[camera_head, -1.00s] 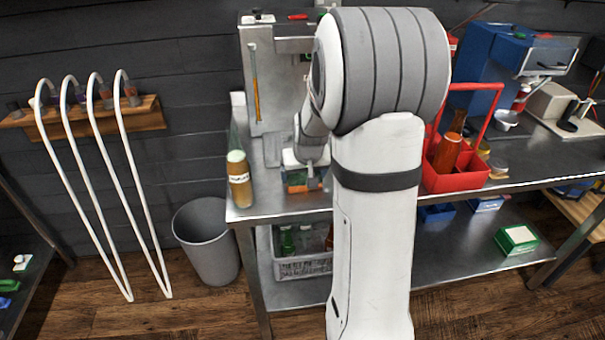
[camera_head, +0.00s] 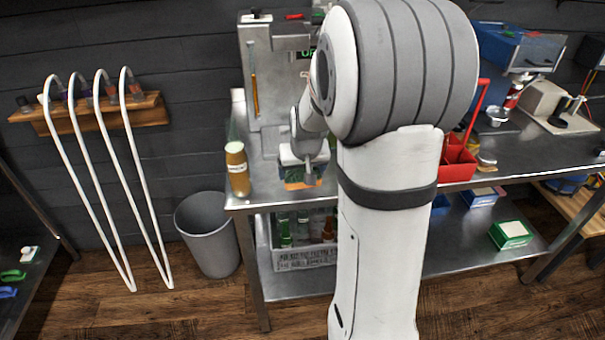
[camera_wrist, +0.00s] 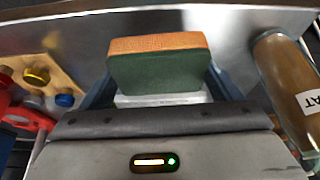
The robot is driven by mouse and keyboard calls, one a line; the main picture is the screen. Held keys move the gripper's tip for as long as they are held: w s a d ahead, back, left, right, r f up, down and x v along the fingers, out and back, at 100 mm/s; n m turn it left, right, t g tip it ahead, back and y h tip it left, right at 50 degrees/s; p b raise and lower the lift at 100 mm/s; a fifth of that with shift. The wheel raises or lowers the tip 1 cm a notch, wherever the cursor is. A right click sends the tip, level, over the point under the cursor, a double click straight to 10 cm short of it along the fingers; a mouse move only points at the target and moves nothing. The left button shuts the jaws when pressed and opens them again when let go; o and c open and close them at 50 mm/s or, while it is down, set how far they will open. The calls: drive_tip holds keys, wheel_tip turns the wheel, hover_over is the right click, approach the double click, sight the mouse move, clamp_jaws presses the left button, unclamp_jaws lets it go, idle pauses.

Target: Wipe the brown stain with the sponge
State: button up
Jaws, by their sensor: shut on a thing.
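My gripper (camera_wrist: 160,85) is shut on the sponge (camera_wrist: 160,68), which has an orange layer and a dark green layer. In the head view my gripper (camera_head: 303,170) is low over the left front part of the metal bench (camera_head: 250,202), with the sponge (camera_head: 297,185) below it. I cannot tell whether the sponge touches the bench top. No brown stain can be made out in either view; my arm and gripper hide part of the bench.
A brown bottle (camera_head: 238,178) with a white label stands left of my gripper, close by in the wrist view (camera_wrist: 292,90). A red carrier (camera_head: 458,160) stands to the right, partly behind my arm. A grey bin (camera_head: 210,240) is on the floor at left.

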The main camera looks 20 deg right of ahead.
drive_tip(key=shift+r+p, duration=1.15)
drive_tip(key=shift+r, duration=1.05)
drive_tip(key=shift+w, duration=0.1)
